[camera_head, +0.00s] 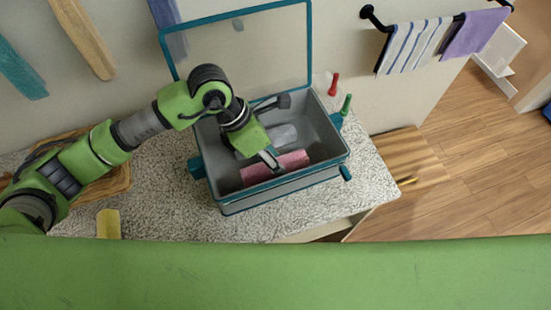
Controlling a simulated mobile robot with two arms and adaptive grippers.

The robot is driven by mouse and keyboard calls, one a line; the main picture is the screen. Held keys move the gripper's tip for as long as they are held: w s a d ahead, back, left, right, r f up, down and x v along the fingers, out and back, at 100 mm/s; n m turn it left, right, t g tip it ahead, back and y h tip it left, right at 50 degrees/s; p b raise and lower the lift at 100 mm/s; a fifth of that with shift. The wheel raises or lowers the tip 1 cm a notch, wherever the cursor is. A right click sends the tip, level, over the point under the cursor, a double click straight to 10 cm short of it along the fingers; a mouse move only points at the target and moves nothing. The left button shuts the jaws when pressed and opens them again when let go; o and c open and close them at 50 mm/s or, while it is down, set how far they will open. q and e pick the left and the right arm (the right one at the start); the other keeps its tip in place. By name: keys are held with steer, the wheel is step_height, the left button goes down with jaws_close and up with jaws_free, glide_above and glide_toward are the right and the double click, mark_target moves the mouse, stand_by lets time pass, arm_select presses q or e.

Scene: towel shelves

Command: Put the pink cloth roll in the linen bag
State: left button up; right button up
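The pink cloth roll (292,161) lies along the near inside of a grey open-topped container (270,192) with a teal rim, which is on the speckled counter. My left gripper (271,160) reaches down into this container, with its fingertips at the roll's left-middle part. The fingers hide part of the roll, and I cannot tell whether they are closed on it. I cannot clearly make out a linen bag; the grey container is the only large receptacle in view. My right gripper is not in view.
A grey roll-like item (283,136) lies behind the pink roll. The container's clear lid (250,45) stands open against the wall. Red (334,84) and green (346,104) bottles stand at its right. A wooden tray (119,180) and yellow item (108,224) are at left.

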arm_select(q)
steer(key=shift+o, duration=0.3)
steer(key=shift+r, duration=0.2)
steer(key=b+v, duration=0.3)
steer(key=v, duration=0.8)
steer(key=shift+a+r, duration=0.2)
steer(key=shift+r, duration=0.15)
steer(key=shift+c, duration=0.4)
